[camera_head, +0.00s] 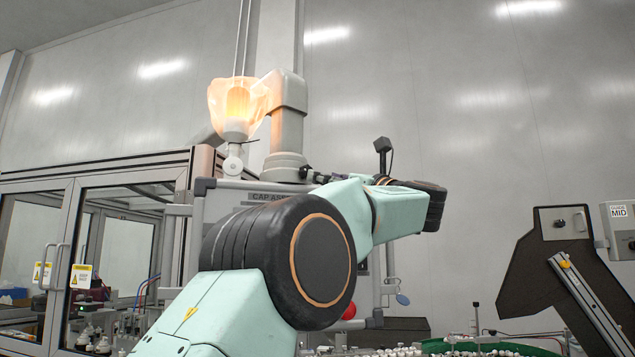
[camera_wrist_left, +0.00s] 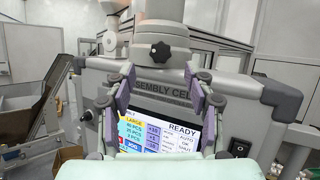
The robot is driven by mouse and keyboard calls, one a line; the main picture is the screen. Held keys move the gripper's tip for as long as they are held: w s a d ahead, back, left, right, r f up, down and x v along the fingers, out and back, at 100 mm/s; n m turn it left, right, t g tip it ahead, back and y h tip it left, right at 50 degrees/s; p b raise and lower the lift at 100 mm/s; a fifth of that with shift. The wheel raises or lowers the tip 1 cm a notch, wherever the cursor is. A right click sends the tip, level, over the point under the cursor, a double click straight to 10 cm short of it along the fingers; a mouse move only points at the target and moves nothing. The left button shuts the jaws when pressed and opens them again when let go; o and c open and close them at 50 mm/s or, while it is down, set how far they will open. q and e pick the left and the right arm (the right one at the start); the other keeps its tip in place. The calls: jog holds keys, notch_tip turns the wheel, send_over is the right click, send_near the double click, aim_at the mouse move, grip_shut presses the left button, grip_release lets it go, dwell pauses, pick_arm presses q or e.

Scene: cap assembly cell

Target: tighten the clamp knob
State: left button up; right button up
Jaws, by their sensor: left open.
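The clamp knob (camera_wrist_left: 160,52), black and lobed, sits on the front of a grey collar at the foot of a thick grey column (camera_wrist_left: 158,12) in the left wrist view. My left gripper (camera_wrist_left: 160,76) is open and empty. Its two fingers stand apart to the left and right below the knob, with the knob above the middle of the gap. No contact with the knob shows. In the head view my left gripper (camera_head: 314,175) is small and dark beside the column's base (camera_head: 286,165), partly behind my arm. I cannot make out the knob there.
A lit touch screen (camera_wrist_left: 160,135) reading READY and a black switch (camera_wrist_left: 240,147) are on the cell's front panel below the knob. An orange-lit hopper (camera_head: 236,105) stands left of the column. A dark inclined conveyor (camera_head: 545,270) stands at right. Glass doors (camera_head: 118,240) are at left.

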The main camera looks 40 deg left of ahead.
pick_arm(q)
jog(key=w+d+f+m+t, duration=0.1)
jog(key=d+f+m+t, duration=0.25)
jog(key=f+m, duration=0.2)
jog(key=s+d+r+m, duration=0.2)
jog(key=s+d+r, duration=0.1)
jog(key=r, duration=0.1)
jog(key=w+a+r+n+g+p, duration=0.1)
jog(key=a+r+n+g, duration=0.15)
jog(key=a, duration=0.35)
jog(key=w+a+r+n+g+p, duration=0.1)
jog(key=w+a+r+n, duration=0.1)
jog(key=a+n, duration=0.3)
jog(key=s+d+f+m+t+b, duration=0.2)
jog(key=d+f+m+t, duration=0.2)
jog(key=d+f+m, duration=0.3)
jog(key=shift+d+f+m+h, duration=0.2)
jog(key=shift+d+m+h, duration=0.2)
jog(key=shift+d, duration=1.05)
